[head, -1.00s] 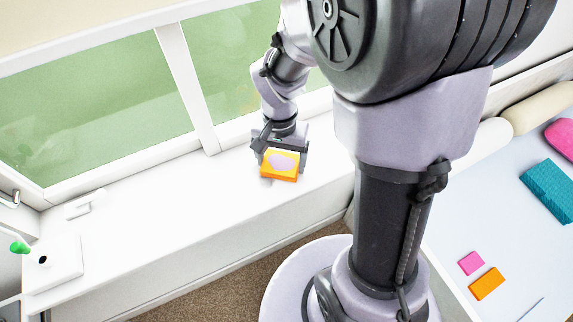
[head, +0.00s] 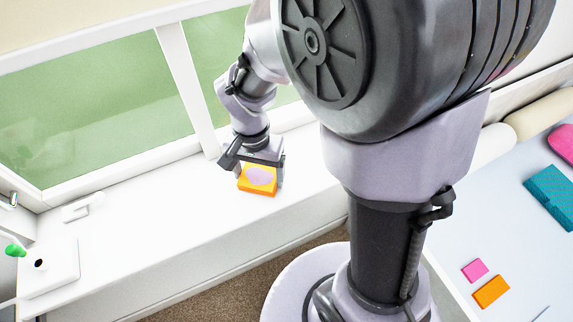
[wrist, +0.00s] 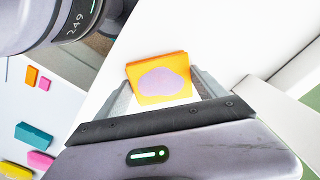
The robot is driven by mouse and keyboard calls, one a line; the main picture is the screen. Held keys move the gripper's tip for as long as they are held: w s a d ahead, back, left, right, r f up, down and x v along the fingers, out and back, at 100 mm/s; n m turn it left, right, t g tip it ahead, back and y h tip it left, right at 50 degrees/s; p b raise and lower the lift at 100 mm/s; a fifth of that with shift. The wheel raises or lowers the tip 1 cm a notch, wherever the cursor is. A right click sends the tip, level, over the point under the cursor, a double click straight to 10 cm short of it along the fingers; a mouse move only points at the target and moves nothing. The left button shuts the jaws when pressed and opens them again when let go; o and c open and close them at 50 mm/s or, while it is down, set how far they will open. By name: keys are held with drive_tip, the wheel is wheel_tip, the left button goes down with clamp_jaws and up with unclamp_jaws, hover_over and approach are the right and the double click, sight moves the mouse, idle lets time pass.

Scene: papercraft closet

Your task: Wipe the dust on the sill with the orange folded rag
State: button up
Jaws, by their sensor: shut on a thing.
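The orange folded rag (head: 258,179) has a yellow-orange top with a pale purple patch. My gripper (head: 256,172) is shut on it and holds it at the white sill (head: 170,215), below the window. I cannot tell whether the rag touches the sill or is just above it. In the wrist view the rag (wrist: 159,78) sits between the two fingers of my gripper (wrist: 160,85). No dust shows clearly on the visible sill; the part under the rag is hidden.
A white box with a hole (head: 48,268) and a green-topped thing (head: 14,250) are at the sill's left end. A white latch (head: 82,207) lies by the window frame (head: 190,90). At right, a pale surface (head: 470,225) holds pink, orange and teal blocks. The sill's middle is clear.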

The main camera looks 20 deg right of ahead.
sight(271, 173)
drive_tip(key=shift+d+f, duration=0.1)
drive_tip(key=shift+d, duration=1.25)
drive_tip(key=shift+a, duration=1.4)
drive_tip(key=shift+a+b, duration=0.25)
drive_tip(key=shift+b, duration=0.05)
drive_tip(key=shift+d+f, duration=0.1)
drive_tip(key=shift+d, duration=1.7)
wheel_tip(271, 173, up, 5)
drive_tip(key=p, duration=0.4)
drive_tip(key=shift+r+p, duration=0.2)
drive_tip(key=shift+p, duration=0.2)
drive_tip(key=shift+f, duration=0.1)
